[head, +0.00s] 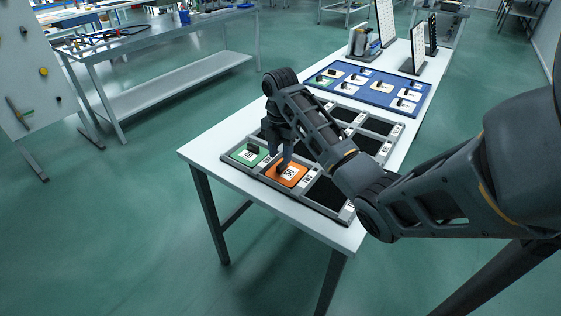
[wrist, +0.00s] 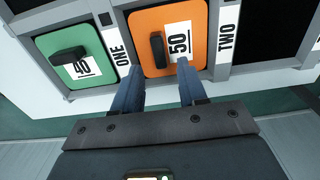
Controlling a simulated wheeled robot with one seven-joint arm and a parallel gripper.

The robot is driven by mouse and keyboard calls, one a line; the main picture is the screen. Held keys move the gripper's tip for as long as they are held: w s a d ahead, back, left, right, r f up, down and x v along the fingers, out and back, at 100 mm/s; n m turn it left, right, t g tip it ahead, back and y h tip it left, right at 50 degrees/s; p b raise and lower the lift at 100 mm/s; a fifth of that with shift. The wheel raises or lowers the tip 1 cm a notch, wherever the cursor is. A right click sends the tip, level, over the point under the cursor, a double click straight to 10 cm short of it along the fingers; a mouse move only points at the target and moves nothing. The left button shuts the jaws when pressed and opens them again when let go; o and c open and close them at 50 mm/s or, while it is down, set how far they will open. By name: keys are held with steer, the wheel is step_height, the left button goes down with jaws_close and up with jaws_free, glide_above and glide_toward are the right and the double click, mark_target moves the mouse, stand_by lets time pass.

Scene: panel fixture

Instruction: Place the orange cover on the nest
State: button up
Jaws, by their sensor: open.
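The orange cover (head: 295,177) lies flat in a front compartment of the grey frame, just right of the green cover. In the wrist view the orange cover (wrist: 203,13) has a black handle (wrist: 158,50) and a white "50" label, and lies between the words ONE and TWO. My gripper (head: 279,163) is over its near part. In the wrist view my gripper (wrist: 160,78) is open, its fingers apart at the cover's near edge with nothing between them. The handle is beyond the fingertips. I cannot tell whether the fingertips touch the cover.
The green cover (head: 239,155) fills the compartment to the left. Dark compartments (head: 326,193) of the frame lie to the right and behind.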

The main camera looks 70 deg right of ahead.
mark_target(281, 164)
step_height(281, 164, up, 8)
steer(key=p, duration=0.3)
steer(key=shift+r, duration=0.15)
